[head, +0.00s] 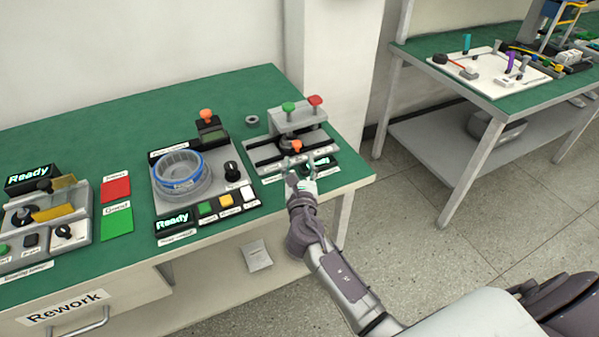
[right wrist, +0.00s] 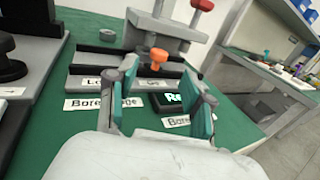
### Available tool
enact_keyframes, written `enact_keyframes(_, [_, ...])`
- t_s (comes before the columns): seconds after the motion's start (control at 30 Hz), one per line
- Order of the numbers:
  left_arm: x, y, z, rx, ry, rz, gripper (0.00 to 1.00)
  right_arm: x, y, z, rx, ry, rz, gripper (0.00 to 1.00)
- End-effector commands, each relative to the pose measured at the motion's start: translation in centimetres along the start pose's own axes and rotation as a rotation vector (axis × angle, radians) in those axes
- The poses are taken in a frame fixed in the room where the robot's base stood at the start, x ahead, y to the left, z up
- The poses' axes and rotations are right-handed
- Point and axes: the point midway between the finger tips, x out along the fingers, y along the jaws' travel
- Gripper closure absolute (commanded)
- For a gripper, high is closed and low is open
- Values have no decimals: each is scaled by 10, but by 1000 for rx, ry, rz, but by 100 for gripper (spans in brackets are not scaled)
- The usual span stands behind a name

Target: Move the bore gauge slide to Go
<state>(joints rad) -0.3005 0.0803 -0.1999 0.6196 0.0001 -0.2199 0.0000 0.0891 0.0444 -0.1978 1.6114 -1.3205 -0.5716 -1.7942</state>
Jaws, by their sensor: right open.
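The bore gauge (head: 262,152) is a grey fixture with dark rails at the table's right end. Its slide carries an orange knob (head: 296,146), which also shows in the right wrist view (right wrist: 158,57). In the wrist view a Go label (right wrist: 155,82) is partly visible below the knob, with another label to its left, partly hidden by a finger. My right gripper (head: 301,178) is open and empty at the front of the gauge, its teal-padded fingers apart. The knob appears beyond and between the fingertips, not gripped. My left gripper is out of view.
A bracket with green (head: 288,107) and red (head: 315,100) knobs stands behind the slide. A dark display (head: 319,163) sits at the gauge's front right. A station with a blue-ringed cylinder (head: 182,173) stands to the left.

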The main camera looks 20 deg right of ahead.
Motion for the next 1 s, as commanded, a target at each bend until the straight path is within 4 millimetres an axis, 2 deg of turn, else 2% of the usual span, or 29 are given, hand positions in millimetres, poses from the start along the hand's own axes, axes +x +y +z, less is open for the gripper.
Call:
enact_keyframes(0.1, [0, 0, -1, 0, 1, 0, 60, -19, 0, -1, 0, 1, 2, 49])
enact_keyframes(0.23, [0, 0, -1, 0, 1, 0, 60, -28, 0, 0, 0, 1, 0, 49])
enact_keyframes(0.8, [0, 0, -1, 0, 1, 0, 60, -32, -2, -1, 15, 4, -4, 49])
enact_keyframes(0.87, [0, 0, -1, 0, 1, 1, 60, -35, -8, -3, 74, 20, -21, 49])
enact_keyframes(0.97, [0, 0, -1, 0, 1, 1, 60, -51, -30, -16, 312, 86, -95, 49])
enact_keyframes(1.0, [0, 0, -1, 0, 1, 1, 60, -62, -42, -23, 455, 123, -143, 49])
